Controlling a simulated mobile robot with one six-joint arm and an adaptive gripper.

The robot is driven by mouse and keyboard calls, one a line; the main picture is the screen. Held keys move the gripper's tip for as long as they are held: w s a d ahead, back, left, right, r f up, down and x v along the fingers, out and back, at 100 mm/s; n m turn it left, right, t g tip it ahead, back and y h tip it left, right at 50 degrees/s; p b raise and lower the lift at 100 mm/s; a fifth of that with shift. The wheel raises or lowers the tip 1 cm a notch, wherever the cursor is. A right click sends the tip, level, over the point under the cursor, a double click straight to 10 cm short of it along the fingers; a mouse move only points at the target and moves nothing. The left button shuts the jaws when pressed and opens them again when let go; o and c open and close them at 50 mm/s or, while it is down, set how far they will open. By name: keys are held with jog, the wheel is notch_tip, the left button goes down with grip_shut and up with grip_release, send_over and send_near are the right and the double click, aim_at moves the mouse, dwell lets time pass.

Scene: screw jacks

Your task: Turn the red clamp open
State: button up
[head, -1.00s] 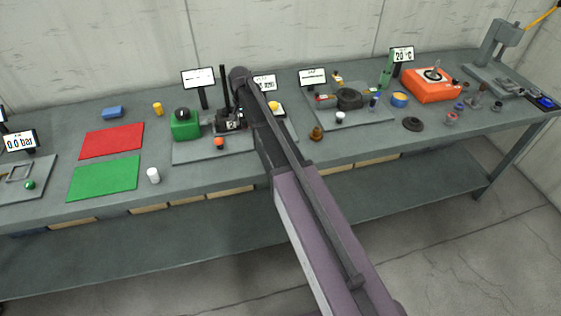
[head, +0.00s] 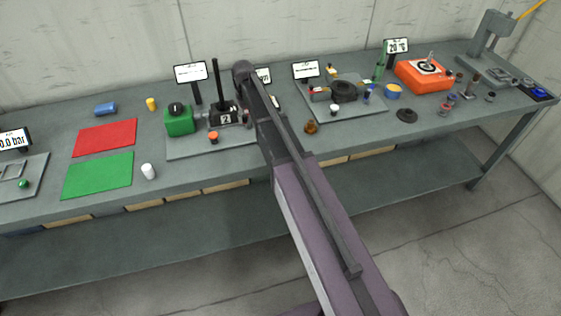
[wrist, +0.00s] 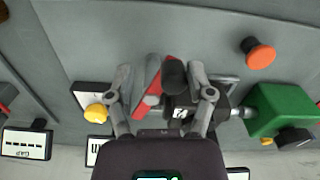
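The red clamp (wrist: 166,72) shows in the wrist view as a slanted red bar beside a black rounded post end (wrist: 174,74). My gripper (wrist: 160,72) is open, with one finger to the left of the bar and one to the right of the post. I see a gap on both sides, and no clear contact. The post also shows in the head view as a tall black rod (head: 215,80) on a dark block (head: 226,116). In the head view my arm hides the gripper and most of the area around the clamp.
A green block with a black knob (head: 179,122) stands left of the dark block. An orange-topped button (wrist: 260,55) and a yellow button (wrist: 96,111) flank the gripper. Small sign displays (head: 191,73) stand behind. Red (head: 105,138) and green mats lie farther left.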

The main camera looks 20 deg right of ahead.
jog(key=w+d+r+n+p, duration=0.1)
jog(key=d+r+n+p, duration=0.3)
jog(key=r+n+p, duration=0.7)
jog(key=s+f+m+b, duration=0.3)
jog(key=s+m, duration=0.3)
jog(key=s, duration=0.8)
jog(key=s+f+m+b, duration=0.4)
jog(key=s+m, duration=0.2)
jog(key=s, duration=0.8)
jog(key=shift+d+f+m, duration=0.25)
jog(key=shift+m, duration=0.05)
dwell(1.1)
dwell(0.4)
jog(key=w+a+r+n+p, duration=0.1)
jog(key=w+r+n+p, duration=0.2)
jog(key=w, duration=1)
jog(key=w+a+r+n+p, duration=0.1)
jog(key=w+r+n+p, duration=0.3)
jog(key=w, duration=1)
notch_tip(320, 180, up, 3)
jog(key=p, duration=0.2)
jog(key=shift+w+r+p, duration=0.15)
jog(key=shift+w+p, duration=0.05)
jog(key=shift+p, duration=0.2)
jog(key=shift+f, duration=0.25)
